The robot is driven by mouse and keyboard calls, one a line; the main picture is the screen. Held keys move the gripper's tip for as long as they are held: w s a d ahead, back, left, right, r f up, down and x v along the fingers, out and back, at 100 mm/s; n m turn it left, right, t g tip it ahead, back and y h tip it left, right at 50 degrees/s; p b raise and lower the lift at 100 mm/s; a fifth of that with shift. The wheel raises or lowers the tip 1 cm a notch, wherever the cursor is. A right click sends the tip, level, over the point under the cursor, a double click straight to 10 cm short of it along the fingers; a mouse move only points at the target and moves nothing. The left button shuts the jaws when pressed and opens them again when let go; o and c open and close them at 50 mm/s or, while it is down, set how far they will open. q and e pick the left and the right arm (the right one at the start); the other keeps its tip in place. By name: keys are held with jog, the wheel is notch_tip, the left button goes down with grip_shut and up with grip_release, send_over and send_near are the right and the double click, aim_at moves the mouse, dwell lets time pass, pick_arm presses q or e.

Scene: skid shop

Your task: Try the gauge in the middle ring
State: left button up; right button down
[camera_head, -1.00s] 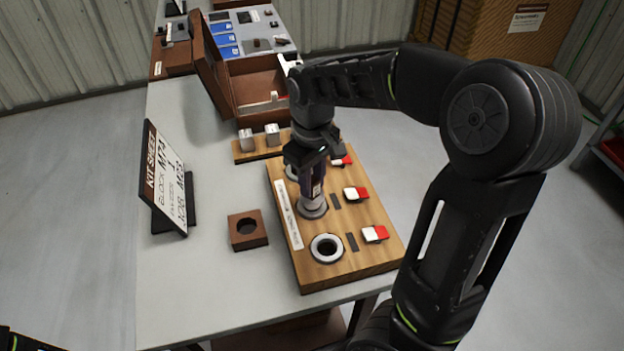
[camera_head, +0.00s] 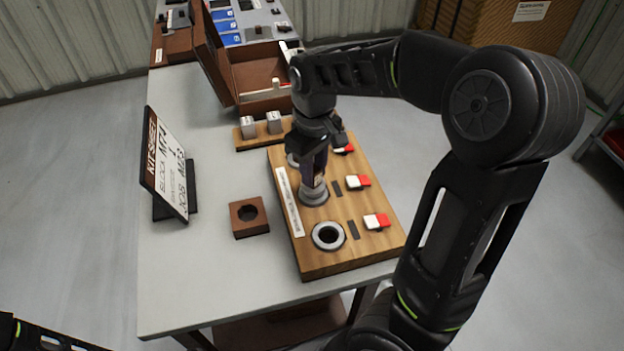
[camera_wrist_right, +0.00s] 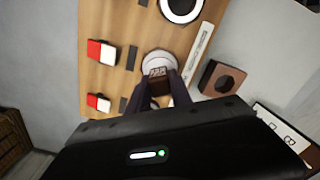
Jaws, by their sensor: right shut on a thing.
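The wooden gauge board (camera_head: 290,255) carries a row of three grey rings. My right gripper (camera_head: 314,182) points down over the middle ring (camera_head: 313,197). It is shut on the gauge, whose brown top with a printed pattern (camera_wrist_right: 157,82) shows between the fingers in the right wrist view. The middle ring (camera_wrist_right: 160,60) shows just past the gauge there. The gauge's lower end is hidden, so I cannot tell how deep it sits in the ring. The near ring (camera_head: 328,236) is empty. The far ring (camera_head: 292,159) is partly hidden by my gripper.
Red-and-white blocks (camera_head: 376,221) stand along the board's right side. A brown block with a round hole (camera_head: 249,217) lies left of the board. A sign (camera_head: 167,163) stands farther left. A wooden strip with two metal blocks (camera_head: 260,137) and an open brown case (camera_head: 255,82) are behind.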

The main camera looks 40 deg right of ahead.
jog(key=shift+r, duration=0.1)
jog(key=shift+r+p, duration=2.8)
jog(key=shift+r, duration=0.5)
